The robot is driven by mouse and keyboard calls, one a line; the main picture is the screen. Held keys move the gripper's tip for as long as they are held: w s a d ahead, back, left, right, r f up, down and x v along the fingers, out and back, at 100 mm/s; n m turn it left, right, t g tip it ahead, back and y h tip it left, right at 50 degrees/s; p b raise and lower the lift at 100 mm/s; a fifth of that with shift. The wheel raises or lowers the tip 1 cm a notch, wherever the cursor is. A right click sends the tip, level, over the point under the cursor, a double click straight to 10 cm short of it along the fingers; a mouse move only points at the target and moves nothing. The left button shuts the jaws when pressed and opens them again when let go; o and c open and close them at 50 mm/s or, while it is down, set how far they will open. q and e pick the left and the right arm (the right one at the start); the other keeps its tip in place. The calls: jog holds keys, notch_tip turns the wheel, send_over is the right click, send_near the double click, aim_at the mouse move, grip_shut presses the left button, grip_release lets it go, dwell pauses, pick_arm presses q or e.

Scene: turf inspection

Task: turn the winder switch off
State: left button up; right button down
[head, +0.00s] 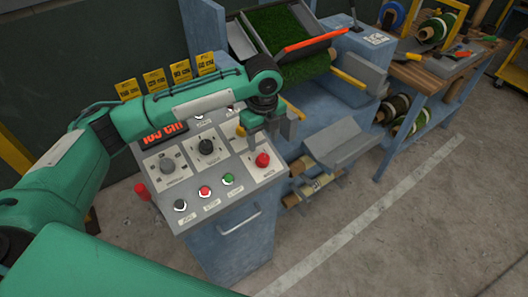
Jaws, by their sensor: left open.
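A grey control panel (235,194) on a blue cabinet carries the switches. A red-topped switch or knob (263,159) sits at its right side on a light plate. Two dark rotary knobs stand to the left, a grey one (167,165) and a black one (206,147). The labels are too small to read, so I cannot tell which is the winder switch. My left gripper (270,130) is open and empty, pointing down above the panel's upper right, just behind the red-topped knob. It hides part of the panel there. My right gripper is not in view.
Black, red (205,191) and green buttons line the panel's front edge. A red knob (142,190) sticks out at its left. A red display (163,134) and yellow tags stand behind. Green turf (283,30) runs through the machine. A workbench (430,75) stands right; floor ahead is clear.

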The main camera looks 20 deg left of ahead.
aim_at(263, 157)
pick_arm(q)
notch_tip(263, 157, down, 7)
jog(key=shift+w+f+p, duration=0.1)
jog(key=shift+p, duration=0.6)
jog(key=shift+f, duration=0.45)
jog(key=shift+c, duration=0.2)
jog(key=c, duration=0.7)
jog(key=shift+c, duration=1.1)
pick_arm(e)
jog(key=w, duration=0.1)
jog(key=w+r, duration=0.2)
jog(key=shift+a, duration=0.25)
